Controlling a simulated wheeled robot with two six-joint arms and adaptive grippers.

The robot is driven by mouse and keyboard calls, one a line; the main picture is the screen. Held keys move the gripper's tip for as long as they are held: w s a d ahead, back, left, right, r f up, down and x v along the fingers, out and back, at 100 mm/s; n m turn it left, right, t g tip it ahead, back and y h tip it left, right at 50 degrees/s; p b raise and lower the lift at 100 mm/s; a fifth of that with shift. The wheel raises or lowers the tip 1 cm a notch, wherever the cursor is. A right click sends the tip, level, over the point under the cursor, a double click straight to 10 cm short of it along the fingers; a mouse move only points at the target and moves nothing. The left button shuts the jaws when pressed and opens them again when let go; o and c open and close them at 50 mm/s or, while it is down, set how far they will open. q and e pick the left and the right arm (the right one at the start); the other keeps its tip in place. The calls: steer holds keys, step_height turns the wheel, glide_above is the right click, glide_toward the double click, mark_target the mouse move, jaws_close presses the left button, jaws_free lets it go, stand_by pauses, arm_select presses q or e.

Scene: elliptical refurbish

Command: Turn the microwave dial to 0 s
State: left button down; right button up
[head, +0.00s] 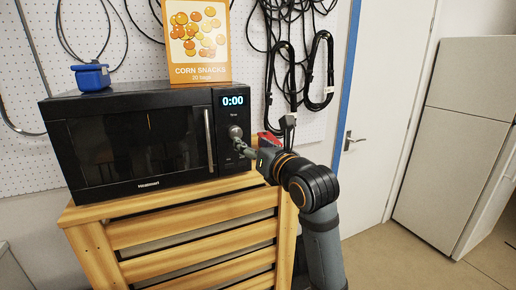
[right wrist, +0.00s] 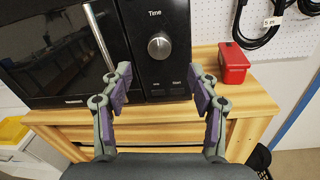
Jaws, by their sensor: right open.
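The black microwave (head: 130,145) stands on a wooden slatted stand, its door shut. Its lit display (head: 233,101) reads 0:00. The round silver dial (head: 235,132) is on the panel below the display, under the word Time. In the right wrist view the whole dial (right wrist: 159,46) shows beyond and between my fingertips. My right gripper (head: 243,150) is in front of the panel, just below the dial. In the right wrist view the gripper (right wrist: 160,88) has its fingers wide apart with nothing between them. The left gripper is not in view.
A red box (right wrist: 233,65) sits on the wooden stand (right wrist: 255,98) right of the microwave. An orange corn snacks box (head: 197,45) and a blue container (head: 91,77) are on top of the microwave. Black cables (head: 290,60) hang on the pegboard. Floor is free at the right, before the fridge (head: 460,130).

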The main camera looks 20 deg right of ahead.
steer(key=s, duration=0.3)
steer(key=shift+s+d, duration=0.1)
steer(key=shift+d, duration=0.05)
